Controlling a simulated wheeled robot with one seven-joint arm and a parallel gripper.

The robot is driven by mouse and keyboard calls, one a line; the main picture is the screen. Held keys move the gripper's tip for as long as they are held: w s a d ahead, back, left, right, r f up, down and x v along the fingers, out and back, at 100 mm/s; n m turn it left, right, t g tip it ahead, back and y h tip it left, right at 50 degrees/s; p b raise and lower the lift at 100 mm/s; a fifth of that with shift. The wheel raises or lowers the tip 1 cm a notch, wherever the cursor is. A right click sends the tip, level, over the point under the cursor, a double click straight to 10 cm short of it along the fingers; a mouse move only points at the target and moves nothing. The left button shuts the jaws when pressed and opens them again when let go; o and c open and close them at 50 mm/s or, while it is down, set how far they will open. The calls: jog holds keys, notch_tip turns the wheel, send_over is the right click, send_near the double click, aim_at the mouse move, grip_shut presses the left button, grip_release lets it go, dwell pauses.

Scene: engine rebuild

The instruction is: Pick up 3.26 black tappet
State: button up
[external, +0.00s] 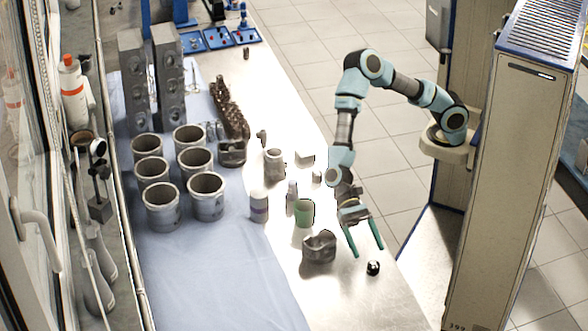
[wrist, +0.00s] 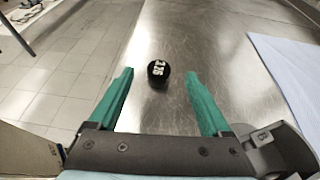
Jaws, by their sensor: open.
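The black tappet (external: 373,268) stands on the bare metal bench top near its front right edge in the external view. In the wrist view the tappet (wrist: 158,70) shows white marking "3.26" on its dark surface, and lies ahead of and between the lines of the two fingers. My gripper (external: 367,250) has two green fingers, spread open and empty, close to the tappet in the external view. The gripper also shows in the wrist view (wrist: 158,88). I see no contact between fingers and tappet.
A grey metal part (external: 319,248) stands left of the gripper, with a green cup (external: 304,212) and a can (external: 259,207) behind it. Several cylinder liners (external: 206,197) stand on the blue cloth (external: 220,275). The metal top around the tappet is clear.

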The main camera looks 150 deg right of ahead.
aim_at(374, 265)
jog(key=shift+f+p+x, duration=0.15)
jog(key=shift+p+x, duration=0.3)
jog(key=shift+x, duration=1.15)
jog(key=shift+f+p+x, duration=0.15)
jog(key=shift+p+x, duration=0.3)
jog(key=shift+x, duration=1.15)
grip_shut()
